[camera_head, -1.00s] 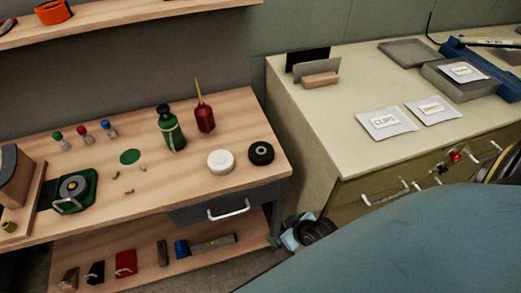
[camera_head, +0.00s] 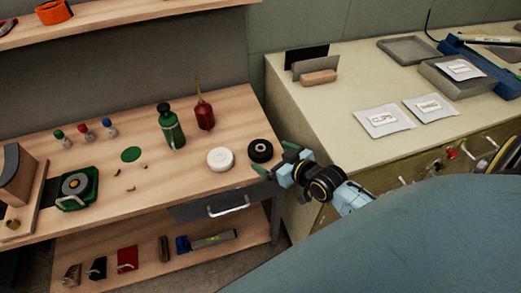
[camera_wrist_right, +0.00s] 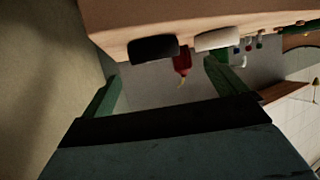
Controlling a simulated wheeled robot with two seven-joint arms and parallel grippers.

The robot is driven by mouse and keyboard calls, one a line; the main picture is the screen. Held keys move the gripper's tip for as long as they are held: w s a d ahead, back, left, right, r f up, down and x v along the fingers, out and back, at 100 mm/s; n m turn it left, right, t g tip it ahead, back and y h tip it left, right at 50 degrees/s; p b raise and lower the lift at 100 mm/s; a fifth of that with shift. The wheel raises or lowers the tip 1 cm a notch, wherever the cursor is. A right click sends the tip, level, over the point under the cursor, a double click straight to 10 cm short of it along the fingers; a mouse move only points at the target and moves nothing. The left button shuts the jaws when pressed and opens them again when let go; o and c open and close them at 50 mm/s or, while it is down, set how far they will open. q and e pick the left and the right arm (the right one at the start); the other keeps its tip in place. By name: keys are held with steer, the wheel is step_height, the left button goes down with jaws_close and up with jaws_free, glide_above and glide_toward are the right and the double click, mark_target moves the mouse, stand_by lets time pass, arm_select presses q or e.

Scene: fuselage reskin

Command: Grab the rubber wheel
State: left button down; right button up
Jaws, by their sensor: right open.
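The rubber wheel (camera_head: 260,151) is a black disc with a light hub, lying flat near the right end of the wooden workbench. A similar white wheel (camera_head: 220,159) lies just left of it. My right gripper (camera_head: 272,157) is open at the bench's right edge, its green fingers beside the black wheel and apparently not closed on it. In the right wrist view, the black wheel (camera_wrist_right: 153,48) shows beyond the open fingers (camera_wrist_right: 160,88), with the white wheel (camera_wrist_right: 217,39) next to it. My left gripper is not in view.
A green bottle (camera_head: 171,127) and a red bottle (camera_head: 203,113) stand behind the wheels. The beige cabinet (camera_head: 350,90) stands close to the right, with labelled packets (camera_head: 385,120) on top.

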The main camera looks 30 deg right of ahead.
mark_target(261, 148)
steer(key=shift+w+d, duration=0.25)
steer(key=shift+w, duration=0.1)
steer(key=shift+w+f, duration=0.15)
steer(key=shift+w, duration=0.2)
steer(key=b+x, duration=0.1)
steer(key=x, duration=0.5)
steer(key=shift+w+f+b, duration=0.1)
steer(key=shift+w+b, duration=0.15)
steer(key=shift+b, duration=0.15)
steer(key=c, duration=1.2)
